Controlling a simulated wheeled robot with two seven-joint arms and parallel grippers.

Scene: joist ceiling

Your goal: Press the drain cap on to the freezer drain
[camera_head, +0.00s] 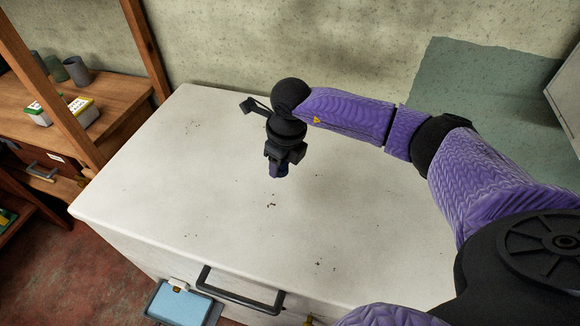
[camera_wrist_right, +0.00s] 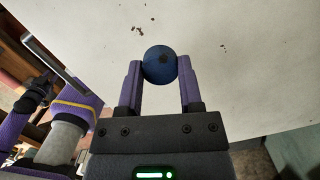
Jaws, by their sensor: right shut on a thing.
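My right gripper (camera_head: 276,165) is above the white lid of the chest freezer (camera_head: 190,200), pointing down. It is shut on the drain cap (camera_head: 279,173), a small round dark blue piece. In the right wrist view the cap (camera_wrist_right: 160,64) sits between the two fingertips of my right gripper (camera_wrist_right: 160,78), with a darker patch on its face. A small brass-coloured fitting (camera_head: 310,320) shows at the bottom edge of the head view, low on the freezer front; I cannot tell whether it is the drain.
A dark handle (camera_head: 240,290) is on the freezer front. A blue tray (camera_head: 178,306) with a white piece is at its lower left. A wooden bench (camera_head: 120,95) with cups and small boxes stands at the left. The freezer lid is clear apart from dark specks.

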